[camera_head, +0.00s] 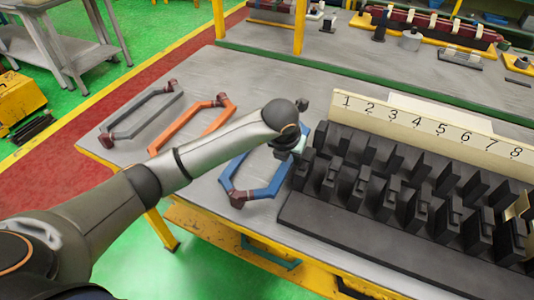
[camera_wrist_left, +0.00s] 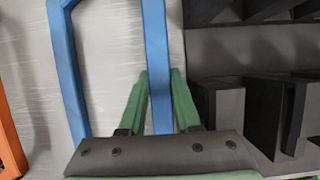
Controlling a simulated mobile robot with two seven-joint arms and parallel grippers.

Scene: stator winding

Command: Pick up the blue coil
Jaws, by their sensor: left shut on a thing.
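The blue coil (camera_head: 232,172) is a long six-sided loop with dark red ends. It appears to lie on the grey table, left of the black slotted block. My left gripper (camera_head: 294,148) is over its right long side, partly hidden behind my own wrist. In the left wrist view, the two green fingers of my left gripper (camera_wrist_left: 161,75) stand on either side of one straight blue bar of the coil (camera_wrist_left: 156,35), closed on it. I cannot tell whether the coil is lifted. My right gripper is not in view.
An orange coil (camera_head: 190,125) and a grey coil (camera_head: 143,114) lie to the left on the table (camera_head: 208,75). The black slotted block (camera_head: 350,235) stands close at the right, with a numbered cream strip (camera_head: 430,125) behind it. The back left of the table is clear.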

